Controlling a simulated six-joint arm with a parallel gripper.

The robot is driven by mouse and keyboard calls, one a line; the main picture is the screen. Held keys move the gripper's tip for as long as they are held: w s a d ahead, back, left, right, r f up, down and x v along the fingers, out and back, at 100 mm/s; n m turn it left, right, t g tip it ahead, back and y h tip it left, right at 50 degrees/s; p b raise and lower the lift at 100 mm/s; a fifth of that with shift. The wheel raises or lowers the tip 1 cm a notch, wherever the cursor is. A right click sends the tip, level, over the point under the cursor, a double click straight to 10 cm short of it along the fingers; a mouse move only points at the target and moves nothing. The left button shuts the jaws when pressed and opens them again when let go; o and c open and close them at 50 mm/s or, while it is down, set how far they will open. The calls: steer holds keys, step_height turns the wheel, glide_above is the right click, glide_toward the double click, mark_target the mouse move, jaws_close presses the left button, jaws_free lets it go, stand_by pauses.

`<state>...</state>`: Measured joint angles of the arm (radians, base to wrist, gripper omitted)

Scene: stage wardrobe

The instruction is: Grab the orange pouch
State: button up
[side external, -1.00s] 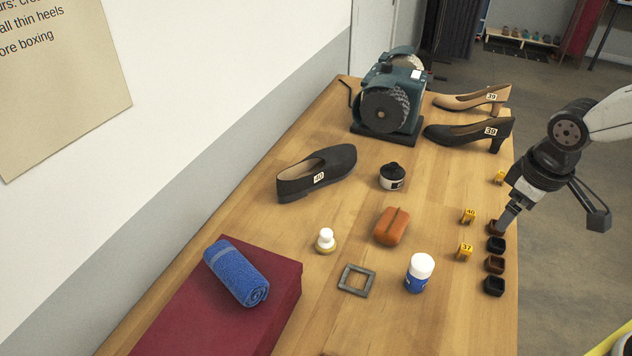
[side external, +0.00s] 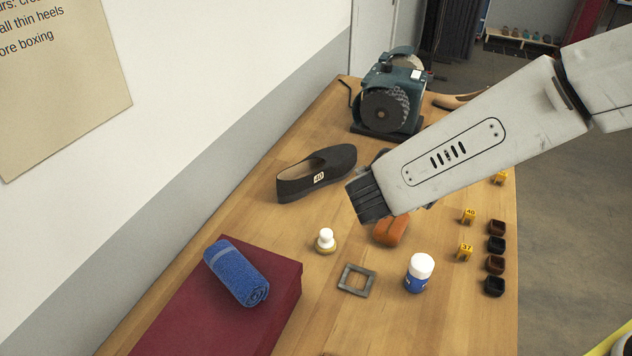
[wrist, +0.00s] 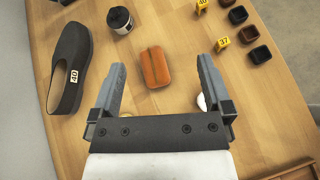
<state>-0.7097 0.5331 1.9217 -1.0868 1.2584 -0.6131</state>
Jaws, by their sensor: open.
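The orange pouch (wrist: 155,68) lies on the wooden table, with a dark line along its top. In the wrist view it shows whole, just beyond and between the fingertips of my gripper (wrist: 160,75). The two fingers are apart, with nothing between them but a view of the table and pouch. In the side view the pouch (side external: 391,232) is partly hidden behind my arm. My fingers are mostly hidden there, so their height over the table cannot be told.
A white-topped blue bottle (side external: 420,273), a small white-knobbed item (side external: 325,241) and a grey square frame (side external: 356,280) stand nearer. A grinder (side external: 387,100) stands behind.

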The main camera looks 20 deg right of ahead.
steer(key=w+a+n+t, duration=0.1)
steer(key=a+n+t, duration=0.1)
steer(key=a+n, duration=0.15)
glide_toward(388, 230)
steer(key=shift+w+d+f+m, duration=0.45)
steer(key=shift+w+d+f, duration=0.15)
steer(key=shift+f, duration=0.2)
steer(key=shift+r+x, duration=0.1)
steer(key=shift+x, duration=1.85)
steer(key=shift+r+x, duration=0.15)
steer(key=shift+x, duration=1.8)
steer(key=shift+d, duration=0.15)
steer(key=shift+h, duration=0.3)
steer(key=c, duration=1)
steer(key=shift+c, duration=0.2)
steer(key=shift+r, duration=0.15)
